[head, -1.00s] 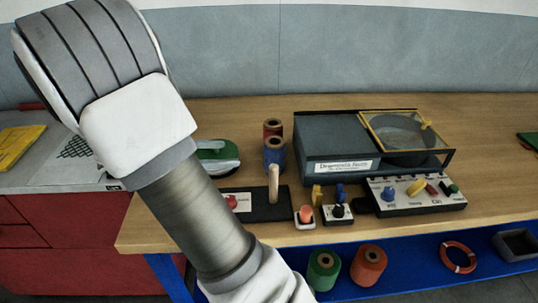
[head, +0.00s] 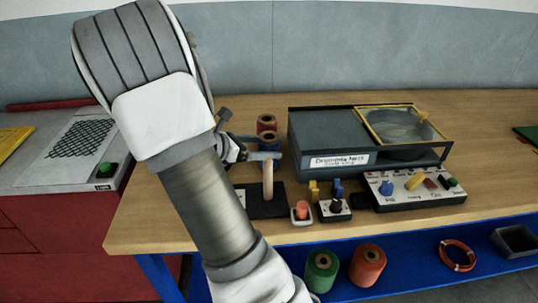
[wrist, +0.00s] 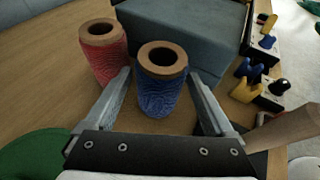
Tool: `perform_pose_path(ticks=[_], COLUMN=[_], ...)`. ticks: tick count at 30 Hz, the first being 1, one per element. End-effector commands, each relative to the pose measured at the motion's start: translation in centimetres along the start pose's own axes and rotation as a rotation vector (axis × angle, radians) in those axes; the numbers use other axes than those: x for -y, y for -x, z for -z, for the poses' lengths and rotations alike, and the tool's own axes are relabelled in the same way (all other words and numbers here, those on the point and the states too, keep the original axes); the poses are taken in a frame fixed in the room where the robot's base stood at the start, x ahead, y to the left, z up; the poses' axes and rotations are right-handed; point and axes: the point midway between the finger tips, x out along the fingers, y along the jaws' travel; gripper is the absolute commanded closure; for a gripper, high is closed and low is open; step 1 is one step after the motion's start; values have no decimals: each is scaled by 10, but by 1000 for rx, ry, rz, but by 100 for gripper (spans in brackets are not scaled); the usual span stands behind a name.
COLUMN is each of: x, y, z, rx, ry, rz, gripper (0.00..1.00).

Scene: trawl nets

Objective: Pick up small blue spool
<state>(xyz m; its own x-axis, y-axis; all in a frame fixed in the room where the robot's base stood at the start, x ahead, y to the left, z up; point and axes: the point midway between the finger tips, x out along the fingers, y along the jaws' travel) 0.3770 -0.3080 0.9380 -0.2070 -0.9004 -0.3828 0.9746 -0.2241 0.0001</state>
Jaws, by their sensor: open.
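The small blue spool (wrist: 160,93) stands upright on the wooden table, with a brown core showing at its top. In the wrist view it sits between the two fingers of my gripper (wrist: 160,74), which are open on either side of it with a gap visible at the right. I cannot tell whether the left finger touches it. In the head view my gripper (head: 266,156) is at the blue spool (head: 269,143) and partly hides its lower body. The red spool (wrist: 103,55) stands just behind and left of the blue one in the wrist view.
A dark machine box (head: 330,140) stands close to the right of the spools. A wooden handle (head: 267,182) rises in front of them. Control boxes (head: 415,188) lie further right. Green (head: 320,270) and red (head: 367,265) spools sit on the blue lower shelf.

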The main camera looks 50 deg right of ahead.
Motion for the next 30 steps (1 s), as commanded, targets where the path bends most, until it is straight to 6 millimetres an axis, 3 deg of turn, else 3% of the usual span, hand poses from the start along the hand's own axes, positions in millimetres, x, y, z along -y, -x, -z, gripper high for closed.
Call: perform_pose_path(ticks=[3, 10, 23, 30], x=[1, 0, 0, 0], y=[-17, -18, -18, -18], z=[1, 0, 0, -1], rx=[0, 0, 0, 0], ry=[-1, 0, 0, -1], rz=[2, 0, 0, 0], gripper=[12, 12, 87, 89])
